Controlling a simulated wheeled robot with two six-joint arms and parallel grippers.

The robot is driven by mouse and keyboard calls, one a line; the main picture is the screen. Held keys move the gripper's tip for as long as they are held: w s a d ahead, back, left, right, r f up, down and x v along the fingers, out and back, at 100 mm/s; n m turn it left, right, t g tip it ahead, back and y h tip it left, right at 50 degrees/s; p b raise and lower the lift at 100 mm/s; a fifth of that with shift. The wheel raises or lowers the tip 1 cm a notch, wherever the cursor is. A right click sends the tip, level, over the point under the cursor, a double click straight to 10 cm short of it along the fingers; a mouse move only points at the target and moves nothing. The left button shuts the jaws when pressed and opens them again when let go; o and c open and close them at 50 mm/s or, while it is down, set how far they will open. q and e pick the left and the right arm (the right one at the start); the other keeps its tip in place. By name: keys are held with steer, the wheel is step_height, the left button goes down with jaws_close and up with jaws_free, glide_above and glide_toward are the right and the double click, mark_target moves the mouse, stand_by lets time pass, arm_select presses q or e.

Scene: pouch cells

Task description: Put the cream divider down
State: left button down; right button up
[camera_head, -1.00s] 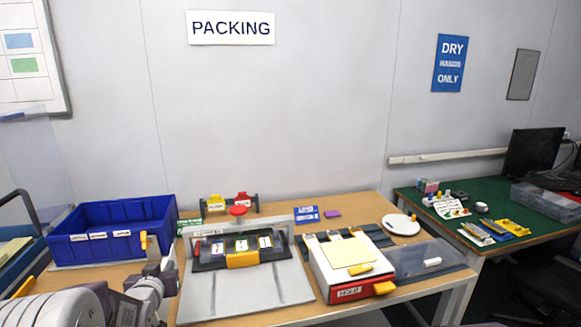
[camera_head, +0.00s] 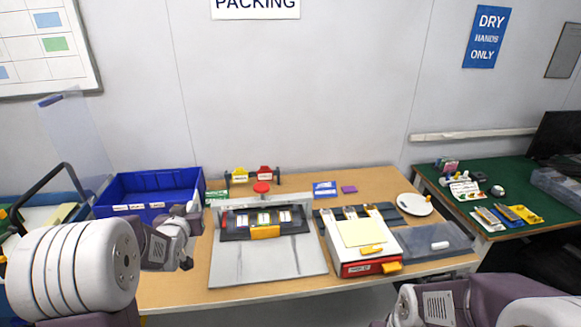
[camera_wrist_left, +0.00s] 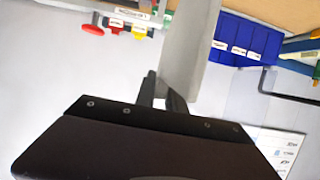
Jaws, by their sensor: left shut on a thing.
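My left gripper (camera_head: 186,263) is at the left front of the packing table, beside the grey plate; its fingers show small and dark there. In the left wrist view my left gripper (camera_wrist_left: 168,97) is shut on a pale flat strip (camera_wrist_left: 190,50), seen nearly edge-on. I take it as the cream divider, though it looks greyish there and I cannot make it out in the head view. A pale yellow sheet (camera_head: 362,232) lies on top of the white and red box (camera_head: 340,248). My right gripper is out of view; part of my right arm shows at the lower right.
A grey plate (camera_head: 262,272) carries a black tray (camera_head: 230,234) with several cells. A blue bin (camera_head: 150,193) stands at the back left. A red knob (camera_head: 262,188) rises behind the tray. Bare table (camera_head: 170,292) lies at the left front. A white disc (camera_head: 414,204) sits at the right.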

arm_select(q)
steer(key=w+a+r+b, duration=0.1)
steer(key=w+a+b, duration=0.3)
steer(key=w, duration=1)
steer(key=f+b, duration=0.1)
steer(key=f, duration=0.5)
steer(key=f+b, duration=0.2)
steer(key=f, duration=0.5)
steer(key=f+b, duration=0.2)
steer(key=f, duration=0.4)
steer(key=shift+w+d+f, duration=0.25)
steer(key=shift+f, duration=0.1)
